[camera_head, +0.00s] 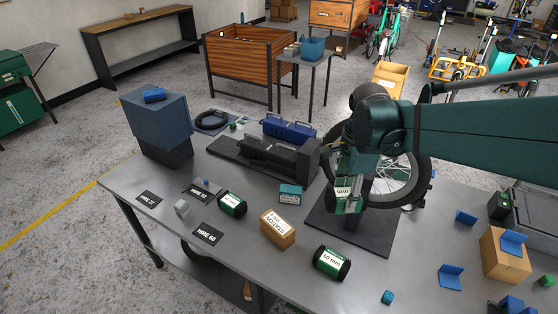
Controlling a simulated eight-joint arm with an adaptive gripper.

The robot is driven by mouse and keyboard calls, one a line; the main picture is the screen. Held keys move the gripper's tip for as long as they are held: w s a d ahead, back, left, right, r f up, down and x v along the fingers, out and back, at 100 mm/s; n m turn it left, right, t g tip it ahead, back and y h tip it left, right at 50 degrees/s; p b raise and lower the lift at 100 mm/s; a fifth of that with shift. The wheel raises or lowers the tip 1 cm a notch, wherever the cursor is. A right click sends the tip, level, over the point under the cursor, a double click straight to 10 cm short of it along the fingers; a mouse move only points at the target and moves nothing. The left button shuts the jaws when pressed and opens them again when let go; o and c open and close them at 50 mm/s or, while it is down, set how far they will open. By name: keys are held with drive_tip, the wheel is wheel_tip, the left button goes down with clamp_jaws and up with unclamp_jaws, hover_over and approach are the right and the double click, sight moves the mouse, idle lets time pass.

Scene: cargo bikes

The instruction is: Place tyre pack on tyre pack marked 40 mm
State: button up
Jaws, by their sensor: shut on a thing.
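My gripper (352,168) points down in front of the bicycle wheel, right of the table's middle. It is shut on a green tyre pack (346,207) with a white label, on which only "mm" can be read. The held pack is above or at the dark base plate; I cannot tell whether it touches anything. A dark green and black tyre pack (232,205) lies on the table to the left, its label too small to read surely. Another green and black tyre pack (332,263), labelled "50 mm", lies nearer the front. I cannot surely pick out a 40 mm label.
The grey table (290,277) also bears a cardboard box (278,230), a small teal box (290,194) and black cards marked "HIRE". The wheel (410,178) stands behind my gripper. Blue brackets and a larger carton (505,255) are at right.

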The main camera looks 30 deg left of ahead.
drive_tip(key=w+a+f+n+p, duration=0.2)
drive_tip(key=a+n+p, duration=0.25)
drive_tip(key=a, duration=1.55)
drive_tip(key=n+p, duration=0.3)
drive_tip(key=n, duration=0.4)
hover_over(232, 200)
wheel_tip(232, 200, down, 6)
drive_tip(key=shift+s, duration=0.1)
drive_tip(key=shift+f+p, duration=0.3)
drive_tip(key=shift+f, duration=2.8)
drive_tip(key=shift+f, duration=0.1)
drive_tip(key=shift+f, duration=1.8)
drive_tip(key=shift+f, duration=0.2)
drive_tip(key=o, duration=1.2)
drive_tip(key=shift+c, duration=0.2)
